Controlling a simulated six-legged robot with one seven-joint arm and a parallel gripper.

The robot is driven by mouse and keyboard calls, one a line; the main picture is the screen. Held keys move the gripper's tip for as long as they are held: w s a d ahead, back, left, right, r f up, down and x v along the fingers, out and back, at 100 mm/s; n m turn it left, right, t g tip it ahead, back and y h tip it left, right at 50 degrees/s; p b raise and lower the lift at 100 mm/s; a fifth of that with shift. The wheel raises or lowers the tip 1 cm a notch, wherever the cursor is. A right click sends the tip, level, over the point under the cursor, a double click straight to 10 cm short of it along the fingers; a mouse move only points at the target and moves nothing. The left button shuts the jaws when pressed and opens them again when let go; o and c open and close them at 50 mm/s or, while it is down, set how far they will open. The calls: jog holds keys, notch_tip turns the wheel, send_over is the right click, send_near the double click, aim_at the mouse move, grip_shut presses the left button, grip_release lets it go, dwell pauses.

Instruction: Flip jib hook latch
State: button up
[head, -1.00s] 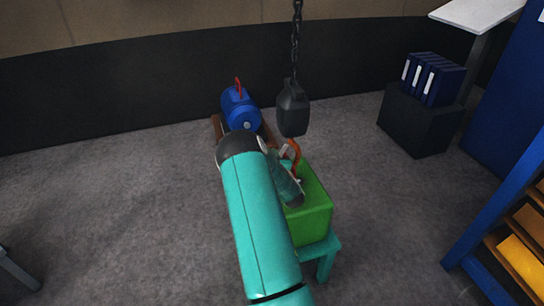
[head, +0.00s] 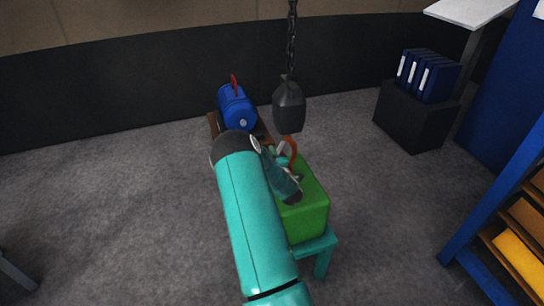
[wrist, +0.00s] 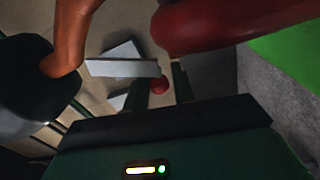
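The orange hook (head: 292,148) hangs below a dark hook block (head: 289,107) on a chain. In the wrist view the hook (wrist: 70,40) is at the upper left, beside the dark block (wrist: 22,85). A pale grey plate, apparently the latch (wrist: 122,68), lies across the middle, with a small red knob (wrist: 158,85) at its right end. My gripper (wrist: 160,80) has its two dark fingers apart, one on each side of the knob; contact cannot be told. In the head view my gripper (head: 284,160) is just beside the hook, partly hiding it.
A green block (head: 312,212) stands on a teal stand (head: 322,255) under the hook. A thick red bar (wrist: 230,25) crosses the wrist view's upper right. A blue cylinder (head: 236,105) sits behind my arm. Shelving (head: 500,210) stands at right; the left floor is mostly clear.

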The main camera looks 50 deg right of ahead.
jog(key=shift+s, duration=0.1)
jog(key=v, duration=1.3)
jog(key=shift+s+a, duration=0.25)
jog(key=shift+f, duration=0.1)
jog(key=w+a+r+m+g+y, duration=0.1)
jog(key=w+a+r+m+g, duration=0.1)
jog(key=w+a+r+m, duration=0.35)
jog(key=w+a+r+m+g+y, duration=0.25)
jog(key=w+a+r, duration=0.35)
jog(key=a+r, duration=0.4)
jog(key=s+a+r+m+g+y, duration=0.15)
jog(key=s+a+r, duration=0.3)
jog(key=a, duration=0.55)
jog(key=s+a+r+g+y, duration=0.1)
jog(key=s+a+r+y, duration=0.25)
jog(key=a+r, duration=0.45)
jog(key=s+a+g, duration=0.3)
jog(key=s+a, duration=0.8)
jog(key=s, duration=0.3)
jog(key=shift+s+r+y, duration=0.15)
jog(key=shift+r+y, duration=0.3)
